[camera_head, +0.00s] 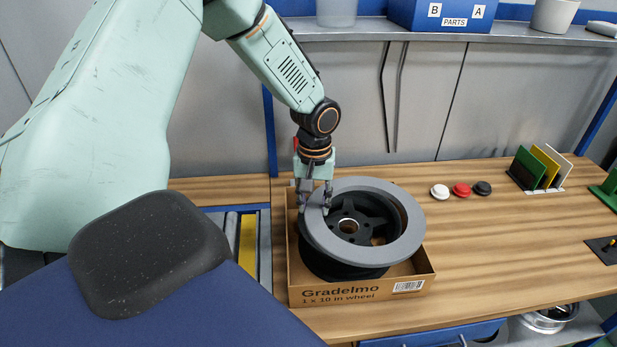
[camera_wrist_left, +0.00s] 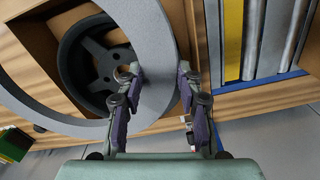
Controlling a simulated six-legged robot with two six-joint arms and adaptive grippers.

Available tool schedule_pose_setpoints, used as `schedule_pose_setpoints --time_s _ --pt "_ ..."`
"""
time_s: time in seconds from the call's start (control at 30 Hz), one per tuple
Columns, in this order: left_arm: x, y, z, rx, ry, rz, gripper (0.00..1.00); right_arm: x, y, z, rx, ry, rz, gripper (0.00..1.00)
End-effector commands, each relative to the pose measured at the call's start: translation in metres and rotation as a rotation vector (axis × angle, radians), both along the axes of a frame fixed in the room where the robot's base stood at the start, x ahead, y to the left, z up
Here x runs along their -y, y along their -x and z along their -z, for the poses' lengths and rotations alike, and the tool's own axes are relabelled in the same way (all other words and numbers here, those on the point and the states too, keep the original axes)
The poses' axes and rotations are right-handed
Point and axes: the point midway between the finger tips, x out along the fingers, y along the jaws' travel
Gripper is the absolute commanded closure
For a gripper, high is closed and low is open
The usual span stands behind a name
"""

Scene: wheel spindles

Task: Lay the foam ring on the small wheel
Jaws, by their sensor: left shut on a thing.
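A grey foam ring (camera_head: 408,209) is at the small black wheel (camera_head: 345,226), which sits in an open cardboard box (camera_head: 300,280). In the head view the ring covers the wheel's rim and the hub shows through its middle. My left gripper (camera_head: 316,207) is shut on the left side of the ring. In the left wrist view the ring (camera_wrist_left: 156,45) passes between the fingers of my left gripper (camera_wrist_left: 160,85), and the wheel (camera_wrist_left: 85,58) shows behind it, off-centre. I cannot tell whether the ring touches the wheel. My right gripper is not in view.
The wooden table (camera_head: 490,260) is clear to the right of the box. White, red (camera_head: 461,190) and black round pieces lie behind. Coloured plates (camera_head: 540,166) stand in a rack at the right. A roller track (camera_head: 247,245) is left of the box.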

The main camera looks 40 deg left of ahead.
Motion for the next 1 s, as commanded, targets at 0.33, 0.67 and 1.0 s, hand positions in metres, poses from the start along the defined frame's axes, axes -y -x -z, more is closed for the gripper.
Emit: schedule_pose_setpoints --time_s 0.33,0.67,1.0 --pt "0.026 0.003 0.008 -0.001 -0.002 -0.439 0.92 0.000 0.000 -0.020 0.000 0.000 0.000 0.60" --pt "0.037 -0.007 0.015 0.001 -0.001 -0.861 0.92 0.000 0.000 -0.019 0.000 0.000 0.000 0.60" --pt "0.039 -0.013 0.016 -0.001 0.000 -1.051 0.92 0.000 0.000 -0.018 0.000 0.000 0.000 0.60"
